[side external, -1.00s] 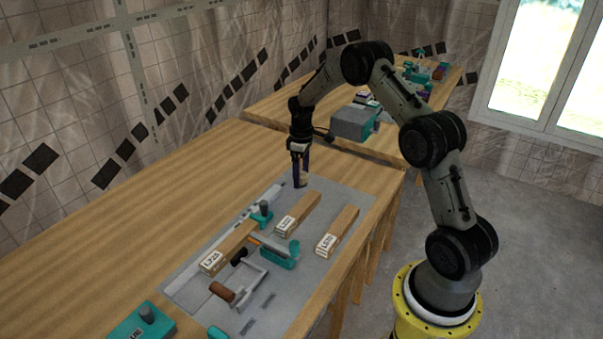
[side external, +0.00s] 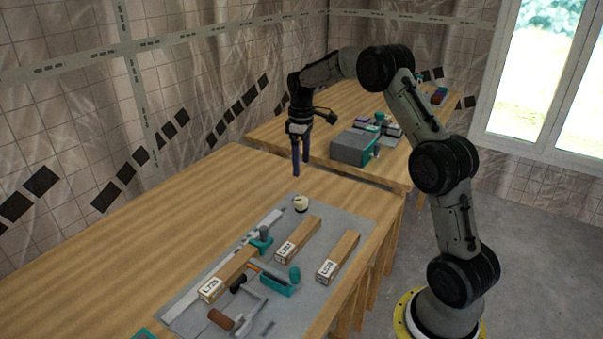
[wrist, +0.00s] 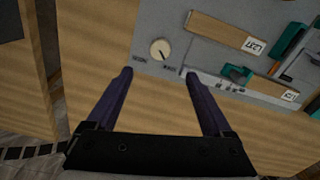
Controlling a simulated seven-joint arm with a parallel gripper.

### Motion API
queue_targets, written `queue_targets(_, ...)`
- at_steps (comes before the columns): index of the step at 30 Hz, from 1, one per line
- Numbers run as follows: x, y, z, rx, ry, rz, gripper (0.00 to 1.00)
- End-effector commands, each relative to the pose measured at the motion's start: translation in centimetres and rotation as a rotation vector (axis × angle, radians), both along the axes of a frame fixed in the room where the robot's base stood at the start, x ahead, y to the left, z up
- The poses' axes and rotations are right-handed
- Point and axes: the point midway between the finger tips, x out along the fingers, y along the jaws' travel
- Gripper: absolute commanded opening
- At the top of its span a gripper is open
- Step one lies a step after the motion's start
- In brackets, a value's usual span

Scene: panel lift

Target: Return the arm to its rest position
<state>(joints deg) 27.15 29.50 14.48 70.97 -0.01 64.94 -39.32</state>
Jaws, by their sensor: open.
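My gripper (side external: 302,170) is raised above the wooden table, behind the far end of the grey panel (side external: 345,214). Its two dark purple fingers point down. In the wrist view my gripper (wrist: 158,74) has its fingers wide apart with nothing between them. A round cream knob (side external: 301,203) stands on the far end of the panel, in front of and below the fingers. In the wrist view the knob (wrist: 160,49) lies beyond the fingertips, apart from them, with small lettering beside it.
Labelled wooden blocks (side external: 298,239) and (side external: 338,257) lie on the panel. A teal holder (side external: 279,285) and a brown-handled tool (side external: 222,319) are nearer. A second table (side external: 270,128) behind carries a grey box (side external: 354,147). The table's left side is clear.

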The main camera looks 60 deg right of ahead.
Motion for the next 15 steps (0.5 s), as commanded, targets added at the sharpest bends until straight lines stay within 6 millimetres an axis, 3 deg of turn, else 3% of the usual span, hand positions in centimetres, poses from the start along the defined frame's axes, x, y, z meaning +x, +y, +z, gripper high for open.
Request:
queue_targets(12,0.00,0.04,0.60,0.000,0.000,0.001,0.85)
queue_targets(15,0.46,0.81,1.32,-0.007,-0.013,0.018,0.85)
